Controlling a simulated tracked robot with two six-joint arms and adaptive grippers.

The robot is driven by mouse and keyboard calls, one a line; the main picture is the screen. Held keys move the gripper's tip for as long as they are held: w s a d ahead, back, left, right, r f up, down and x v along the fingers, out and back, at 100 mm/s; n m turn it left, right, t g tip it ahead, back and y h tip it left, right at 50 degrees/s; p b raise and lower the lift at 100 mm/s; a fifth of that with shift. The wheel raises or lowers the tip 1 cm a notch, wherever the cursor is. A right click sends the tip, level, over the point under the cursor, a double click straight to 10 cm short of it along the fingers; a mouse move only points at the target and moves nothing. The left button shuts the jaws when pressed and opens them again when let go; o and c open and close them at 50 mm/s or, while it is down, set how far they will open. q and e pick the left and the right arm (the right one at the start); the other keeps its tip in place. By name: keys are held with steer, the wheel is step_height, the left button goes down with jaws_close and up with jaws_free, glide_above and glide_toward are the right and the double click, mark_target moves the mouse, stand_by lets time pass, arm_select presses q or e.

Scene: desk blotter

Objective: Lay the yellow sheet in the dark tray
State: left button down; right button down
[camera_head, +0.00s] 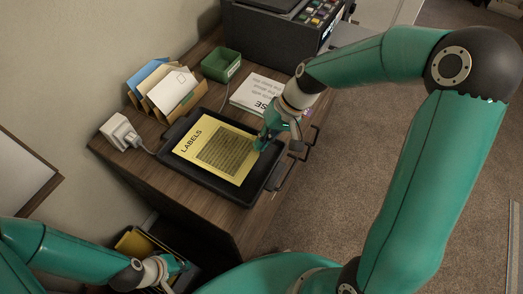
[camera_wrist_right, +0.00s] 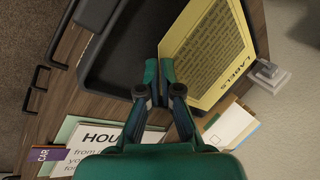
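The yellow sheet (camera_head: 215,150), printed LABELS, lies across the dark tray (camera_head: 240,196) on the desk, within its rim in the head view. It also shows in the right wrist view (camera_wrist_right: 210,45), with the bare tray floor (camera_wrist_right: 125,50) beside it. I cannot tell whether the sheet lies flat on the floor or is slightly raised. My right gripper (camera_head: 263,139) is at the sheet's right edge. In the right wrist view its fingers (camera_wrist_right: 159,65) are close together, with the sheet's edge between them. My left gripper (camera_head: 182,268) is low at the bottom left, away from the tray; its opening is unclear.
A file holder (camera_head: 166,88), a green box (camera_head: 221,65) and a white adapter (camera_head: 120,132) stand on the desk. A printed white sheet (camera_head: 257,92) lies behind the tray. A black machine (camera_head: 268,40) stands at the back. Handles project at the desk's right edge.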

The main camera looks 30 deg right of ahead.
mark_target(262, 157)
step_height(262, 157, down, 4)
steer(key=shift+f+b, duration=0.15)
steer(key=shift+b, duration=0.15)
steer(key=c, duration=1.3)
jaws_free()
steer(key=shift+s, duration=0.1)
steer(key=p+v, duration=0.1)
steer(key=v, duration=1.1)
